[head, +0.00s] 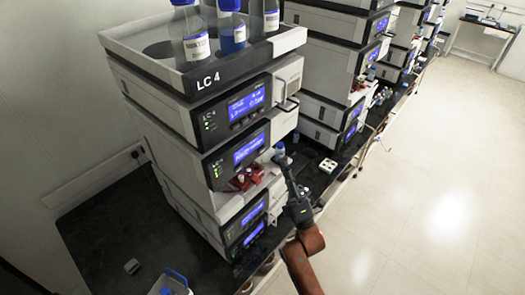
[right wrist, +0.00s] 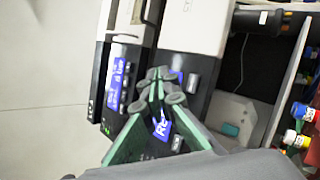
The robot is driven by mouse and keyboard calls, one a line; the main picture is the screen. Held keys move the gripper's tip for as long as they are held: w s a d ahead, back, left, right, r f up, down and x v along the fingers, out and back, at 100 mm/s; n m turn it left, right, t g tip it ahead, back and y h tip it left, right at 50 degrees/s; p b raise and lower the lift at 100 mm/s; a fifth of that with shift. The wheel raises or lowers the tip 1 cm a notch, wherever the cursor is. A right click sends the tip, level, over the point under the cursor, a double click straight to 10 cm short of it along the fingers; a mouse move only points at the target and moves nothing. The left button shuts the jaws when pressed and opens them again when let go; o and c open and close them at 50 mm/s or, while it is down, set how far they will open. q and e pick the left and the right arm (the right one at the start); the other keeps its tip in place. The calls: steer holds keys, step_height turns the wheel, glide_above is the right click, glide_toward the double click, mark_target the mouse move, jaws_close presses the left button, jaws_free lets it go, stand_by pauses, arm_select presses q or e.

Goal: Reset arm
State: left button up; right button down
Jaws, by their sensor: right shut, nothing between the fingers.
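My right gripper (head: 283,160) reaches up from the bottom of the head view on its orange and dark arm. Its fingers are together, with nothing seen between them. The tips are in front of the right side of the LC 4 stack (head: 215,120), close to a small blue-topped item (head: 280,149); whether they touch it I cannot tell. In the right wrist view the green-edged grey fingers (right wrist: 160,82) meet at their tips, in front of the instrument's dark panel and blue screens (right wrist: 117,75). My left gripper is not in view.
Bottles (head: 233,30) stand in the tray on top of the stack. A red holder with small vials (head: 245,180) sits on its front. A white block with holes (head: 328,165) is on the black bench. More stacks (head: 335,60) stand behind. The floor (head: 440,190) at right is clear.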

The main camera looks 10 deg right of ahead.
stand_by(0.4)
steer(key=w+d+f+m+g+h+b, duration=0.1)
steer(key=w+f+m+g+b, duration=0.15)
steer(key=f, duration=1.25)
steer(key=w+f+m+g+h+b, duration=0.2)
steer(key=f+m+g, duration=0.1)
steer(key=f, duration=1.2)
steer(key=s+d+f+m+g+h+b, duration=0.1)
steer(key=s+d+f+m+g+b, duration=0.3)
steer(key=f, duration=1.1)
steer(key=s+f+m+g, duration=0.15)
steer(key=s+f, duration=0.55)
steer(key=f, duration=0.8)
steer(key=s+d+f+m+g+h+b, duration=0.1)
steer(key=s+d+f+m+g, duration=0.25)
steer(key=f, duration=1.15)
steer(key=s+d+f+m+g+b, duration=0.2)
steer(key=s+f, duration=0.6)
steer(key=s, duration=0.6)
steer(key=s+d+f+m+g+h+b, duration=0.1)
steer(key=s+d+f+m+g+b, duration=0.1)
steer(key=s+f, duration=0.7)
steer(key=s+d+f+m+g+h+b, duration=0.1)
steer(key=s+f+g, duration=0.5)
steer(key=s, duration=1.4)
step_height(320, 180, down, 3)
steer(key=shift+s+d+m+b, duration=0.3)
steer(key=shift+d+m+b, duration=0.2)
steer(key=shift+d+m, duration=0.7)
